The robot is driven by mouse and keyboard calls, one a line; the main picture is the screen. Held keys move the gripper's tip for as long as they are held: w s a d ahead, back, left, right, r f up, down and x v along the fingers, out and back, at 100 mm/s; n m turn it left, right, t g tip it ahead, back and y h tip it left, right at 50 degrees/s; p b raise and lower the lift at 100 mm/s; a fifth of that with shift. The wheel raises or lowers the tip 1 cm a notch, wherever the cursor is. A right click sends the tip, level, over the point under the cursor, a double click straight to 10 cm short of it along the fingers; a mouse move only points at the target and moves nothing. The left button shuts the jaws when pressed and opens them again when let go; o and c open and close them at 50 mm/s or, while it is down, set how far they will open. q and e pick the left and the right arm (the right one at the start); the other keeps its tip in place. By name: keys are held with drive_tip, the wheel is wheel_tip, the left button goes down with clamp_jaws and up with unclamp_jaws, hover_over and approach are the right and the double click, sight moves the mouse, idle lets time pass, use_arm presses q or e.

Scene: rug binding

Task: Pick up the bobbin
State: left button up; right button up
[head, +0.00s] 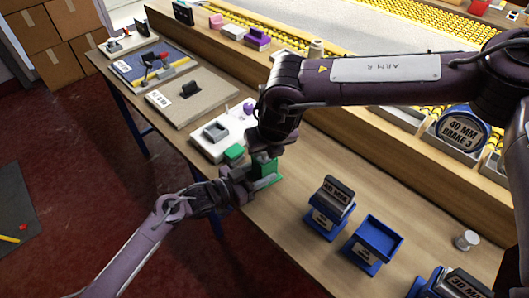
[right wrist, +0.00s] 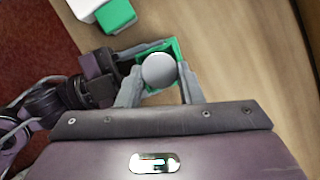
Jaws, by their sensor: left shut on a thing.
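A small green holder (head: 268,168) stands on the wooden table near its front edge. In the right wrist view the green holder (right wrist: 173,48) has a round grey top (right wrist: 160,70) over it, which looks like the bobbin; its lower part is hidden. My left gripper (head: 245,177) comes in from the left, low, and is shut on the green holder's side. My right gripper (right wrist: 160,88) is above the holder, its fingers apart on either side of the round grey top, with a small gap showing each side. In the head view the right fingertips are mostly hidden.
A white tray (head: 208,148) with a green block (head: 234,152) lies just beyond. Blue stands (head: 375,243) with dark blocks are at the right, near a small grey cylinder (head: 467,240). A raised wooden ledge (head: 350,132) runs behind.

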drive_tip(key=shift+c, duration=1)
use_arm(q)
drive_tip(key=o, duration=0.9)
drive_tip(key=shift+c, duration=0.2)
use_arm(e)
wheel_tip(320, 180, up, 10)
use_arm(q)
drive_tip(key=shift+a, duration=0.1)
drive_tip(key=v, duration=1.1)
drive_tip(key=shift+s+a, duration=0.3)
drive_tip(key=shift+a, duration=0.1)
